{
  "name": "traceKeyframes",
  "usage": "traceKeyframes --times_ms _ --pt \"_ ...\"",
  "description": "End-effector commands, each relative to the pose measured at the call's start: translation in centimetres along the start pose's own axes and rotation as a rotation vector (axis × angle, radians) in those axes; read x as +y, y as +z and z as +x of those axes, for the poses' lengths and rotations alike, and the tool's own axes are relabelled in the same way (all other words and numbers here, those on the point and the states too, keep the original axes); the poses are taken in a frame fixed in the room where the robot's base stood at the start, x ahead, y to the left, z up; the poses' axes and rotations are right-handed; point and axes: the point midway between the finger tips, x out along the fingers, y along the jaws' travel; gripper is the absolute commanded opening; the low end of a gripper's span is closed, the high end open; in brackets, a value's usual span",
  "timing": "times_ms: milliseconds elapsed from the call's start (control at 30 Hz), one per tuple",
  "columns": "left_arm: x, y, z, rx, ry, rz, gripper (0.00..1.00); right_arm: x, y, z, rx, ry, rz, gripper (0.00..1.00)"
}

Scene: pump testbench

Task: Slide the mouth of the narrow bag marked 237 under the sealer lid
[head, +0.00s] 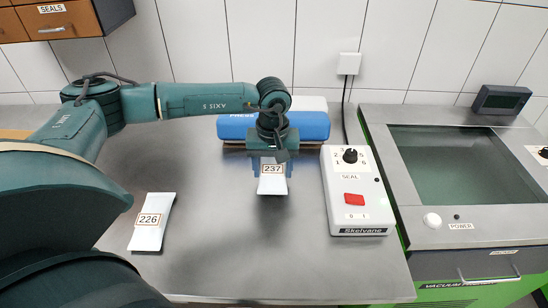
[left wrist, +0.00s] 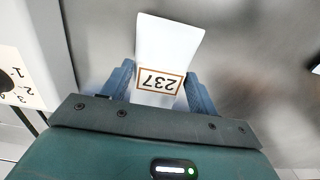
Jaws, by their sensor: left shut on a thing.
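The narrow white bag marked 237 (head: 272,185) is in my left gripper (head: 271,165), held by its labelled end. Its plain end points toward the front of the bench. In the left wrist view the bag (left wrist: 168,42) sits between the two blue fingers of the gripper (left wrist: 160,88). The blue sealer lid (head: 308,127), partly lettered PRESS, lies at the back of the bench, just behind my gripper. My wrist hides part of it, and I cannot tell how far it is raised. My right gripper is not in view.
Another white bag, marked 226 (head: 152,222), lies at the left front. The control box (head: 355,215) with a dial and red switch stands right of my gripper. A vacuum machine (head: 455,165) is farther right. The front middle of the bench is clear.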

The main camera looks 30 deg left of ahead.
Motion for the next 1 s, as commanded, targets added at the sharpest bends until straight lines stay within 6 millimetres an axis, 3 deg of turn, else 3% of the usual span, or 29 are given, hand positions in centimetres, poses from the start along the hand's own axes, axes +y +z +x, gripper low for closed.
traceKeyframes --times_ms 367,1000 --pt "0.0 -0.5 0.8 0.0 0.001 0.005 0.27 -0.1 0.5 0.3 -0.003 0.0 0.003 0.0" --pt "0.0 -3.6 1.1 0.0 0.001 0.005 0.27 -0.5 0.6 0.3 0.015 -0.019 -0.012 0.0"
